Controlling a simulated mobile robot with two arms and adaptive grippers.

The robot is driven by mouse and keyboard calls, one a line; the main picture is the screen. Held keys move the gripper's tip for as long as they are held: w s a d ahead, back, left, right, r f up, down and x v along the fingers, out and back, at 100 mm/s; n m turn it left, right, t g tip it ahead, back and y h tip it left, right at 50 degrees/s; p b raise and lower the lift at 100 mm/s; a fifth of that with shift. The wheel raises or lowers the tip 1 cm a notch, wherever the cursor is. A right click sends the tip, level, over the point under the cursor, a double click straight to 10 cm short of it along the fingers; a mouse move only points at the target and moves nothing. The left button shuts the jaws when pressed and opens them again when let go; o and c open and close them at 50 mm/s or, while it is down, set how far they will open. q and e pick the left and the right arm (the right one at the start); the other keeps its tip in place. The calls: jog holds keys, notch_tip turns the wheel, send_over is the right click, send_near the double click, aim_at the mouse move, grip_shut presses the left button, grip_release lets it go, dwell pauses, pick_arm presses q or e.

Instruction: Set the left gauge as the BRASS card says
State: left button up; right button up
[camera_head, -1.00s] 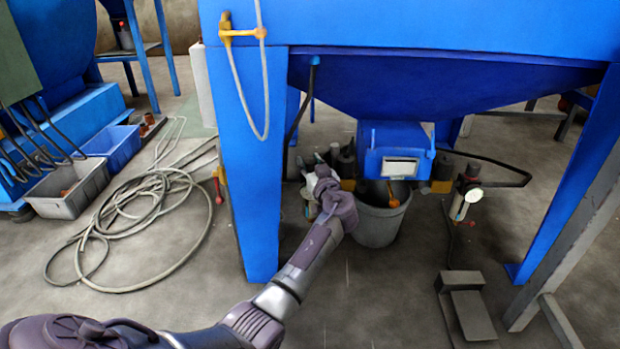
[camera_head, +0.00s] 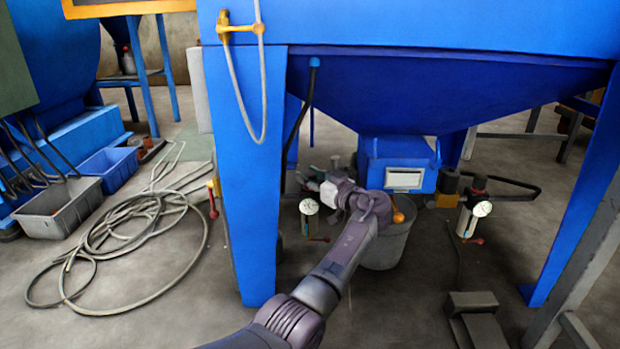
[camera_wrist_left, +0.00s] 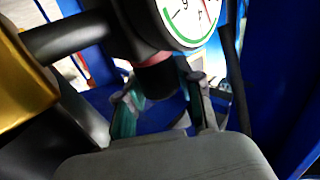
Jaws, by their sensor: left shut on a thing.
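The left gauge (camera_head: 309,206) has a round white dial and stands to the left of the grey bucket. In the left wrist view its dial (camera_wrist_left: 187,20) is cut off at the top, with a green arc and a red mark; the full reading is hidden. My left gripper (camera_head: 313,183) is behind and above the gauge in the head view. In the wrist view its two fingers are on either side of a black knob (camera_wrist_left: 157,80) with a reddish ring, under the dial, and are shut on it. My right gripper is out of view. No readable BRASS card shows.
A second gauge (camera_head: 481,209) stands right of the bucket (camera_head: 385,245), under the blue hopper (camera_head: 430,90). A blue leg (camera_head: 255,190) stands left of my arm. A coiled hose (camera_head: 130,235) and bins lie at left. A grey pedal (camera_head: 475,315) is on the floor.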

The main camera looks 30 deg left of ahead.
aim_at(310, 173)
pick_arm(q)
jog(key=o, duration=1.2)
notch_tip(310, 173, up, 10)
jog(key=shift+f, duration=0.1)
